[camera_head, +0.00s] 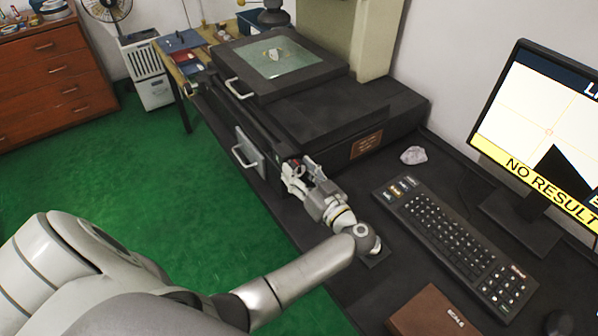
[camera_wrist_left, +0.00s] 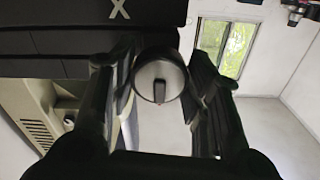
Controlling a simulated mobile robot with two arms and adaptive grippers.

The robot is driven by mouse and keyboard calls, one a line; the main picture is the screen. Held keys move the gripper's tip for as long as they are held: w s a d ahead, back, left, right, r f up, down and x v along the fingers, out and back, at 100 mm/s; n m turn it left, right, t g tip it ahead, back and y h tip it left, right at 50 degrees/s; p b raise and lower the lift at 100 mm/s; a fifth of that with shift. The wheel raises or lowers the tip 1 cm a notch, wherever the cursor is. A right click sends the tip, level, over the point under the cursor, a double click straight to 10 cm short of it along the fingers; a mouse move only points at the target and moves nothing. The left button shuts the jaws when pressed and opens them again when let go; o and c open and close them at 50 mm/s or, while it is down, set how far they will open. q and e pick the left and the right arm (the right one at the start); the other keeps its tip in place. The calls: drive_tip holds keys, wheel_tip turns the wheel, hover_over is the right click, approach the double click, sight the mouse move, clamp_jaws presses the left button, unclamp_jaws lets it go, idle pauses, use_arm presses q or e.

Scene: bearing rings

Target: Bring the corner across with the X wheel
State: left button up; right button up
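The X wheel (camera_wrist_left: 160,82) is a round grey knob with a dark slot, below a white X mark (camera_wrist_left: 120,10) on a dark housing in the left wrist view. My left gripper (camera_wrist_left: 162,88) has one finger on each side of the wheel, with narrow gaps showing. In the head view my left gripper (camera_head: 301,178) is at the front of the dark machine; the wheel cannot be made out there. The monitor (camera_head: 549,130) shows a black corner with its tip just below crossing yellow lines, and a NO RESULT banner. My right gripper is out of view.
A glass stage (camera_head: 300,66) with a small part (camera_head: 273,55) on it tops the machine. A keyboard (camera_head: 445,235), a pale crumpled lump (camera_head: 413,155) and a brown box (camera_head: 435,312) are on the desk. A handle (camera_head: 246,152) sticks out at the machine's front.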

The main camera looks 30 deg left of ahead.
use_arm(q)
drive_tip(key=c, duration=0.4)
drive_tip(key=shift+n, duration=0.6)
drive_tip(key=shift+d+f+n, duration=0.1)
drive_tip(key=shift+n, duration=1.4)
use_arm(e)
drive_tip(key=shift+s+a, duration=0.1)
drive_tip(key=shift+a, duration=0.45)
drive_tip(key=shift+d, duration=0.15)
use_arm(q)
drive_tip(key=o, duration=1)
drive_tip(key=shift+o, duration=0.2)
